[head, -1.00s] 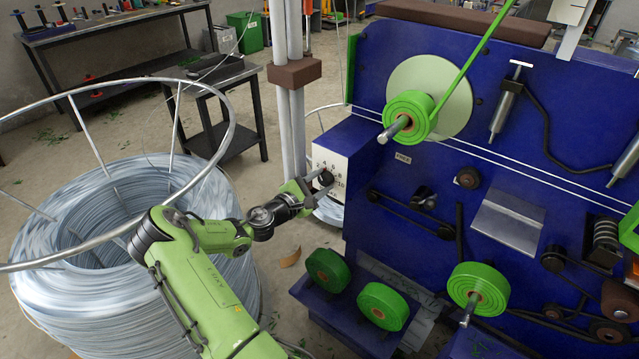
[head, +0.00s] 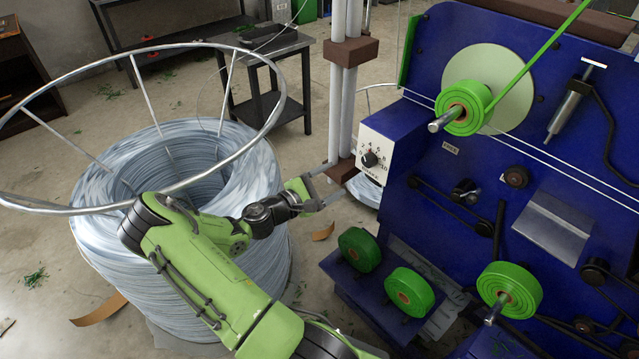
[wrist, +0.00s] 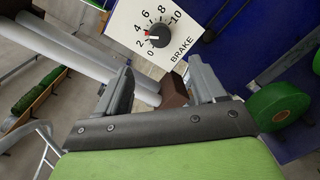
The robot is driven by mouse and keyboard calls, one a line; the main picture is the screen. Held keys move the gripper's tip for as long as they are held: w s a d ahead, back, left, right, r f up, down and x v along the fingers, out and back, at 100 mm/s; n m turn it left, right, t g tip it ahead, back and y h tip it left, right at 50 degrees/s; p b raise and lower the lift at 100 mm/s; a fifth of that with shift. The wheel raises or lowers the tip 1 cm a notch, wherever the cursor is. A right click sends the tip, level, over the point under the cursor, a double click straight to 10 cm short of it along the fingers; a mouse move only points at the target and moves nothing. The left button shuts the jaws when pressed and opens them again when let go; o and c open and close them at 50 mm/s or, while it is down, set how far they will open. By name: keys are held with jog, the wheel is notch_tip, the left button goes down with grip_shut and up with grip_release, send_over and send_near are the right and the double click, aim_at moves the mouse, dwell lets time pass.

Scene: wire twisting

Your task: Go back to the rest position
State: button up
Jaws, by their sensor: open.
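My gripper (head: 328,186) is open and empty, in front of the blue machine and a little left of its white brake panel (head: 372,160). In the wrist view the two grey fingers of my gripper (wrist: 160,90) stand apart with nothing held between them. The black brake knob (wrist: 153,40) shows beyond the fingers, apart from them, with its red mark near the low numbers. My green arm reaches in from the bottom of the head view, in front of the wire coil.
A large wire coil (head: 262,215) under a metal ring (head: 75,208) stands at left. The blue machine (head: 420,120) carries green tape rolls (head: 410,292). White posts (head: 344,100) with brown blocks stand behind my gripper. A black table (head: 262,95) is farther back.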

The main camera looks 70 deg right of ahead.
jog(key=shift+v, duration=2)
jog(key=w+a+r+m+t+y+p, duration=0.3)
jog(key=a+r+t+y, duration=0.15)
jog(key=a, duration=0.55)
jog(key=w+a+r+m+t+y+p, duration=0.2)
jog(key=w+a+r+m+t+y, duration=0.25)
jog(key=a, duration=0.55)
jog(key=s+a+r+n+t+y+p, duration=0.1)
jog(key=s+a+r+n+t+y, duration=0.1)
jog(key=a+r, duration=0.5)
jog(key=s+a+r+n+t+y+p, duration=0.1)
jog(key=s+a+r+y, duration=0.3)
jog(key=a, duration=0.7)
notch_tip(320, 180, up, 4)
jog(key=s+t+p, duration=0.1)
jog(key=s, duration=0.1)
jog(key=shift+s+a+r+n+t+y, duration=0.2)
jog(key=shift+s+a+n+t+y, duration=0.05)
jog(key=shift+n+t+y, duration=0.1)
